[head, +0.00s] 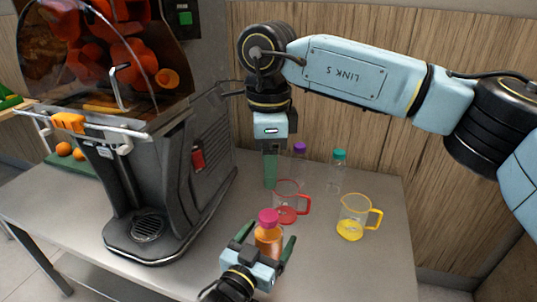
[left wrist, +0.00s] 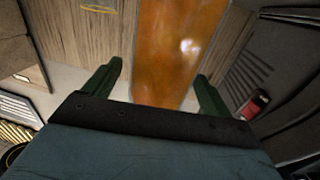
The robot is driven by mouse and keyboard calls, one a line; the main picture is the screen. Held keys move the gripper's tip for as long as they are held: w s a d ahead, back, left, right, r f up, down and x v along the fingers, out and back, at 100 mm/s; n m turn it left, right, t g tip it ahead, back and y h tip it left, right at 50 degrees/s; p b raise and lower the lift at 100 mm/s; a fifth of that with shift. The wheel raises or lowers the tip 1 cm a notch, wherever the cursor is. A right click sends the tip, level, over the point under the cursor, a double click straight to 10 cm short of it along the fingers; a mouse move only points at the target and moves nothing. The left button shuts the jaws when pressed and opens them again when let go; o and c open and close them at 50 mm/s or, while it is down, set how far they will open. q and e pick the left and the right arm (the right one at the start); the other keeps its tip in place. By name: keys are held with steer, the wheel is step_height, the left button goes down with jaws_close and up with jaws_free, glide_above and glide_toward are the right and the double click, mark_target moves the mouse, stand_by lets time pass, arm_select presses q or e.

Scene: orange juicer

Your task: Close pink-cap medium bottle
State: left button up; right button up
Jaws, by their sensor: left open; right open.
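The pink-cap medium bottle (head: 268,240) holds orange juice and stands upright near the front of the table. Its pink cap (head: 268,216) sits on top of the neck; I cannot tell how tightly. My left gripper (head: 264,241) is open, with one finger on each side of the bottle. In the left wrist view the orange bottle (left wrist: 172,50) fills the space between the left gripper's fingers (left wrist: 158,85). My right gripper (head: 270,184) points down, up and behind the bottle, and holds nothing I can see. It is open, though its fingers overlap in this view.
A red-handled jug (head: 287,214) and a yellow-handled jug (head: 352,228) stand behind and right of the bottle. Purple-cap (head: 300,150) and teal-cap (head: 339,158) bottles stand near the wooden wall. The large juicer (head: 165,190) takes up the left. The table's front right is clear.

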arm_select(q)
steer(key=p+v, duration=0.2)
steer(key=v, duration=1.1)
